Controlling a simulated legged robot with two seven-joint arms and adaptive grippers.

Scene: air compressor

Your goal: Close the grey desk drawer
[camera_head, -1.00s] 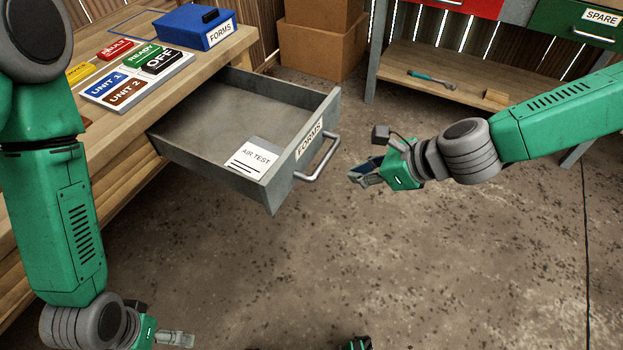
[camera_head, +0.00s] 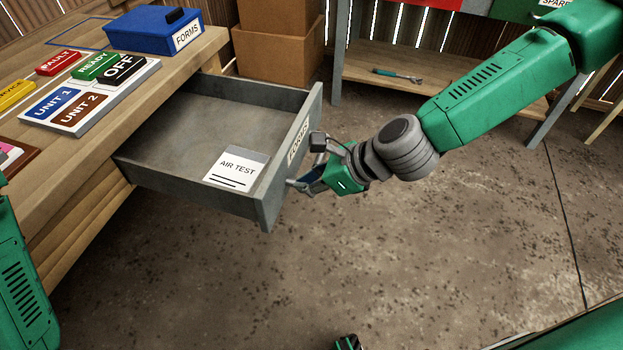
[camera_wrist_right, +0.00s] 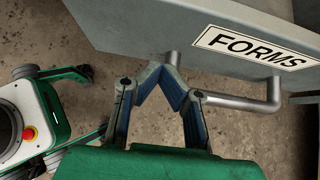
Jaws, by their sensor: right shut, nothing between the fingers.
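The grey desk drawer (camera_head: 190,190) is pulled well out of the wooden desk, with its front panel marked FORMS. A paper marked AIR TEST (camera_head: 236,168) lies inside it. My right gripper (camera_head: 303,186) is at the drawer's front, by the bar handle, partly covering the handle in the head view. In the right wrist view the gripper (camera_wrist_right: 170,68) is shut and empty, its fingertips meeting next to one post of the handle (camera_wrist_right: 235,102). I cannot tell whether they touch. Only part of my left arm shows at the left edge; its gripper is out of view.
The wooden desk (camera_head: 75,185) carries a blue FORMS box (camera_head: 152,30) and a board of coloured signs (camera_head: 90,95). Cardboard boxes (camera_head: 278,60) stand behind the drawer. A bench (camera_head: 440,70) with a wrench is at the back. The floor before the drawer is clear.

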